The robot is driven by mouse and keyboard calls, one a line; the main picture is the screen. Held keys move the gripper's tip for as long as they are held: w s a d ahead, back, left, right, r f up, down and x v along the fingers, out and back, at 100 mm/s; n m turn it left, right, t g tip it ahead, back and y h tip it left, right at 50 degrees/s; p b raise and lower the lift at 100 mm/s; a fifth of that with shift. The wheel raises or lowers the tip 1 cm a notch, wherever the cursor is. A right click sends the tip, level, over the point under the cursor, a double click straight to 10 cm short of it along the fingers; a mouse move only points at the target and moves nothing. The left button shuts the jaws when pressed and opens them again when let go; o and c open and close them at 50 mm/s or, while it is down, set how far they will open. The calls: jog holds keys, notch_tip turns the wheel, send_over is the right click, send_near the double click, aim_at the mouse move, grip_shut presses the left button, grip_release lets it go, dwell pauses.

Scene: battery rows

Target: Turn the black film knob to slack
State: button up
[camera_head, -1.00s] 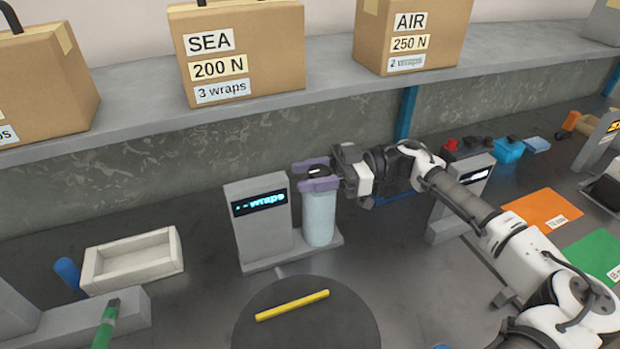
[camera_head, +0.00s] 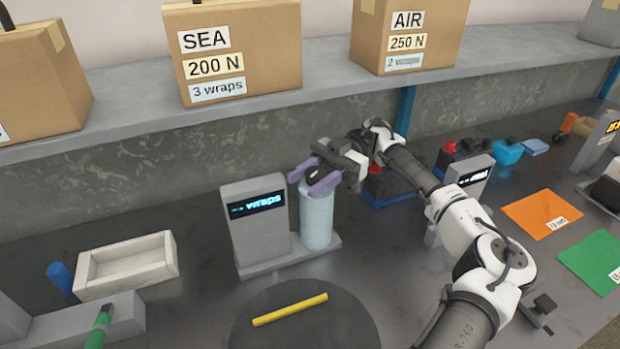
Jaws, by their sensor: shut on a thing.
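The film roll (camera_head: 317,222) is a pale blue upright cylinder on a grey stand (camera_head: 256,222) with a small display that reads "wraps". The black knob (camera_head: 309,181) sits on top of the roll and shows only in part between the purple fingers. My gripper (camera_head: 312,180) is shut on the knob, one finger on each side, and comes in from the upper right. The rest of the knob is hidden by the fingers.
A round dark turntable (camera_head: 345,327) with a yellow bar (camera_head: 290,309) lies in front. A white tray (camera_head: 127,266) is at left. Cartons (camera_head: 245,50) stand on the shelf behind. Red-and-black batteries (camera_head: 455,155) and orange (camera_head: 541,214) and green (camera_head: 597,262) mats lie at right.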

dwell(0.3)
jog(key=o, duration=1)
